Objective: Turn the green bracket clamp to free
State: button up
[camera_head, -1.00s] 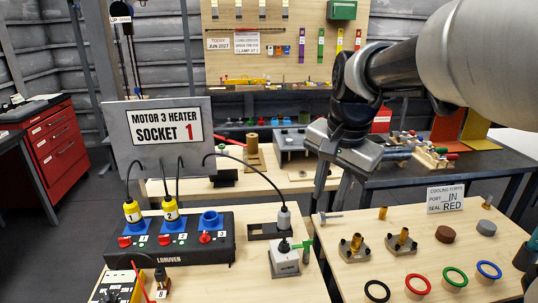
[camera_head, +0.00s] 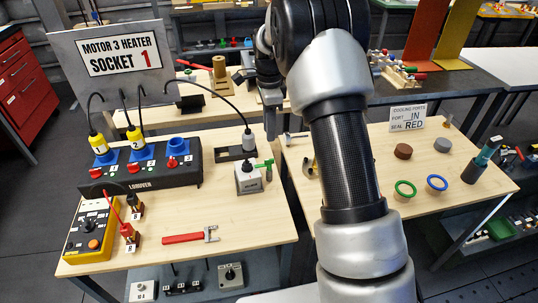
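The green clamp handle (camera_head: 264,163) sits on the right side of a small grey bracket block (camera_head: 249,179) near the right edge of the left wooden table. A plug with a black cable (camera_head: 250,150) stands at the top of that bracket. My gripper (camera_head: 271,125) points down above and a little to the right of the clamp in the picture, apart from it as far as I can see. I see its fingers edge-on, so their gap is hidden. My arm covers part of the right table.
The black heater box (camera_head: 140,170) with blue sockets and red switches stands left of the bracket. The sign (camera_head: 112,45) stands behind. Seal rings (camera_head: 405,188) lie on the right table.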

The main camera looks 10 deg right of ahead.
aim_at(269, 159)
notch_tip(269, 159, down, 12)
jog(key=shift+r+p, duration=0.2)
jog(key=shift+p, duration=0.15)
jog(key=shift+c, duration=0.4)
grip_shut()
